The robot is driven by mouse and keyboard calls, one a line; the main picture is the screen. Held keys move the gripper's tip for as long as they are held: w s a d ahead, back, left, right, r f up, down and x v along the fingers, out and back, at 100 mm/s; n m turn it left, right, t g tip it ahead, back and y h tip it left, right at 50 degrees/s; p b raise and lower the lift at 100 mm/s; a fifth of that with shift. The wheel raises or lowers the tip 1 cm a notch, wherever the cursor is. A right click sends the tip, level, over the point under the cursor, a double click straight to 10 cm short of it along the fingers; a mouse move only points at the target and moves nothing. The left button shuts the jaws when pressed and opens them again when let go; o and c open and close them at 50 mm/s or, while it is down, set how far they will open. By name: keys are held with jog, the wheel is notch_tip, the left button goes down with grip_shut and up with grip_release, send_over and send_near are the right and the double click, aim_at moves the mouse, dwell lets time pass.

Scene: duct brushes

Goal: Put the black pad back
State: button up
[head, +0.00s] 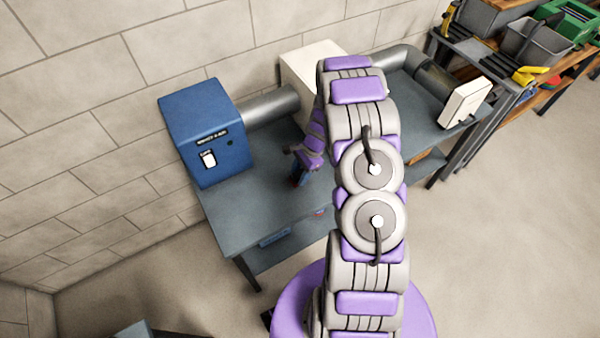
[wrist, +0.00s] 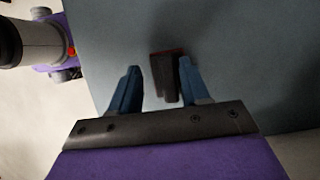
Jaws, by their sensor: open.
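A dark block with a reddish-brown edge, which looks like the black pad (wrist: 166,78), shows in the wrist view over the grey-blue table top. My gripper (wrist: 159,66) is open, with one blue finger on each side of the block. The block is nearer the right finger; I cannot tell whether they touch. In the head view my gripper (head: 299,178) is low over the front part of the table, right of the blue box (head: 207,132). The pad cannot be made out clearly there, and my arm hides part of the table.
The blue box has a white switch or label and a small dark hole on its front. A grey duct (head: 270,106) joins it to a cream box (head: 308,68). A second cream box (head: 465,103) stands at the table's right end. Shelves with bins (head: 530,40) are beyond.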

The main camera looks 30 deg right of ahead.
jog(key=p+v, duration=0.3)
jog(key=v, duration=0.9)
jog(key=s+a+r+n+h, duration=0.1)
jog(key=s+a+r+n, duration=0.25)
jog(key=r, duration=0.25)
jog(key=s+a+r+n, duration=0.2)
jog(key=a+r, duration=0.2)
jog(key=r, duration=0.2)
jog(key=s+a+r+n+g+h, duration=0.1)
jog(key=s+a+r+n, duration=0.3)
jog(key=s+a+r, duration=0.3)
jog(key=s+a+r+n+h, duration=0.1)
jog(key=s+a+r+n, duration=0.1)
jog(key=s, duration=0.8)
jog(key=s+a+r+n+h, duration=0.1)
jog(key=s+r+n, duration=0.4)
jog(key=s, duration=0.5)
jog(key=shift+a+r+n+g+h, duration=0.2)
jog(key=shift+a+n+g+h, duration=0.1)
jog(key=shift+a+n, duration=0.4)
